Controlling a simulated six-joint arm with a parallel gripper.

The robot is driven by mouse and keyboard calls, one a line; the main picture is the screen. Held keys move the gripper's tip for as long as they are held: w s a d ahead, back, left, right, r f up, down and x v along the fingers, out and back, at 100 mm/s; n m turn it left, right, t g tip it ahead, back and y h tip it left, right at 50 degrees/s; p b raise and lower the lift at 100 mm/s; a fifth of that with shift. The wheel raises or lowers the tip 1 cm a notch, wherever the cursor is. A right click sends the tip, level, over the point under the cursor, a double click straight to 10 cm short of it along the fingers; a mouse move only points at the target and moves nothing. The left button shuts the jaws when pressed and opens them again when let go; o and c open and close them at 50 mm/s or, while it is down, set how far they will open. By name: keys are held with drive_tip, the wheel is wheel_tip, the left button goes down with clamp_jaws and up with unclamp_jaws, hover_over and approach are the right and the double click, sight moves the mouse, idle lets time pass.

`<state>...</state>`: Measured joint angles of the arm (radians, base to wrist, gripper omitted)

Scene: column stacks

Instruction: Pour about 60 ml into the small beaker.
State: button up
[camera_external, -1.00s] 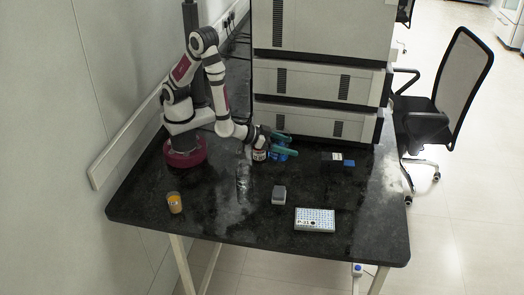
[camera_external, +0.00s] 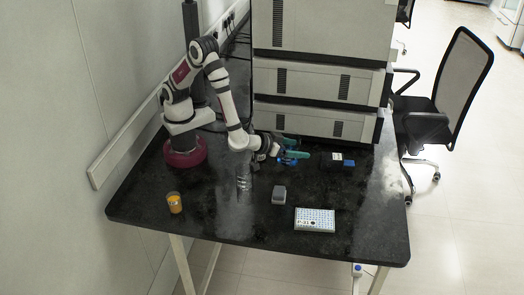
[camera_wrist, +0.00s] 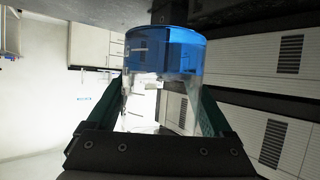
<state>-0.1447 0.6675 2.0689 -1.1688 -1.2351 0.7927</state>
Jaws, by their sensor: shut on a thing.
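My gripper (camera_external: 288,148) has teal fingers and is shut on a clear vessel with blue contents (camera_external: 290,160), over the back middle of the table. In the wrist view the vessel (camera_wrist: 163,55) sits between both fingers (camera_wrist: 160,110), its blue part at the picture's top. The vessel looks about upright; whether it touches the table I cannot tell. A small container with orange contents (camera_external: 174,204) stands at the front left. A clear glass object (camera_external: 243,184) stands near the middle, hard to make out. Which one is the small beaker I cannot tell.
A grey block (camera_external: 279,194) and a white rack (camera_external: 314,219) lie to the front right. A blue and dark item (camera_external: 343,160) lies to the right of my gripper. Tall stacked instruments (camera_external: 315,88) stand behind. The front left of the black table (camera_external: 205,220) is mostly clear.

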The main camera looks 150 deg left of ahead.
drive_tip(key=w+d+f+n+g, duration=0.1)
drive_tip(key=d+f+n+g, duration=0.2)
drive_tip(key=d, duration=0.2)
drive_tip(key=d+f+n+g+h, duration=0.1)
drive_tip(key=d+f+n+g, duration=0.2)
drive_tip(key=d, duration=0.2)
drive_tip(key=shift+w+d+g, duration=0.3)
drive_tip(key=shift+w, duration=0.1)
drive_tip(key=shift+r, duration=0.1)
drive_tip(key=s+n+t, duration=0.1)
drive_tip(key=s+f+n+t, duration=0.1)
drive_tip(key=shift+d+t, duration=0.2)
drive_tip(key=shift+t, duration=0.1)
drive_tip(key=shift+s+n+t, duration=0.35)
drive_tip(key=shift+n+t, duration=0.05)
drive_tip(key=shift+n, duration=0.2)
drive_tip(key=shift+s+d+r+n+t+y, duration=0.1)
drive_tip(key=shift+s+r+n+t+y, duration=0.2)
drive_tip(key=shift+r+n+t, duration=0.4)
drive_tip(key=shift+s+r+n+t+y, duration=0.25)
drive_tip(key=shift+r+n+t, duration=0.1)
drive_tip(key=shift+n+t, duration=0.5)
